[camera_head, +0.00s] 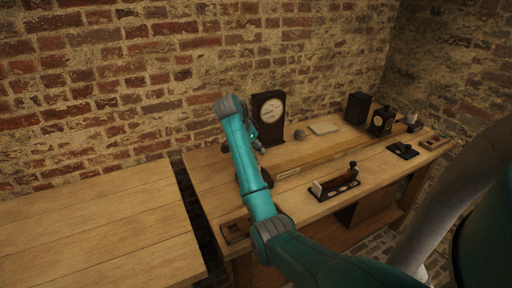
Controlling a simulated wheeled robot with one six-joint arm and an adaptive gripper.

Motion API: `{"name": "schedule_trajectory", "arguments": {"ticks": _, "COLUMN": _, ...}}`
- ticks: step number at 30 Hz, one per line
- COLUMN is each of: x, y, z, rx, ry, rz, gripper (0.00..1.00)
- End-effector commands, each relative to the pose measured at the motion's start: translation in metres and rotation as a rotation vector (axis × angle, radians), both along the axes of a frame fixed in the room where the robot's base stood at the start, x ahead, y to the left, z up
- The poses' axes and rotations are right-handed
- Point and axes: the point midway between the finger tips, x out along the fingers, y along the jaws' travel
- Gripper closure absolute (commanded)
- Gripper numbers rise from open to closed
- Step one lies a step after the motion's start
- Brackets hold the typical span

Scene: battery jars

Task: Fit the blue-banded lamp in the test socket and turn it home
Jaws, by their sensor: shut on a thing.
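My gripper (259,146) is small in view, beyond my teal forearm and in front of a dark upright instrument with a white dial. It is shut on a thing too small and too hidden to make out. No blue band shows clearly, so I cannot pick out the lamp. A dark base (266,178) shows partly from behind my forearm, below the gripper; I cannot tell whether it is the test socket.
The dial instrument (269,106) stands near the wall. A pale pad (323,128), a dark box (357,108), a smaller dial instrument (381,121) and a dark flat piece (403,150) stand to the right. A small tray (236,232) lies front left. The left table (90,225) is bare, across a dark gap.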

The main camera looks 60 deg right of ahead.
Motion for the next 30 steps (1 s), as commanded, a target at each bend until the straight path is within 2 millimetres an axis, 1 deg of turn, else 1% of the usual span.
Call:
{"name": "schedule_trajectory", "arguments": {"ticks": 18, "x": 0.0, "y": 0.0, "z": -0.011, "rx": 0.0, "ry": 0.0, "rz": 0.001, "gripper": 0.83}}
{"name": "schedule_trajectory", "arguments": {"ticks": 26, "x": 0.0, "y": 0.0, "z": -0.011, "rx": 0.0, "ry": 0.0, "rz": 0.0, "gripper": 0.83}}
{"name": "schedule_trajectory", "arguments": {"ticks": 27, "x": 0.0, "y": 0.0, "z": -0.011, "rx": 0.0, "ry": 0.0, "rz": 0.0, "gripper": 0.4}}
{"name": "schedule_trajectory", "arguments": {"ticks": 30, "x": 0.0, "y": 0.0, "z": -0.011, "rx": 0.0, "ry": 0.0, "rz": 0.0, "gripper": 0.19}}
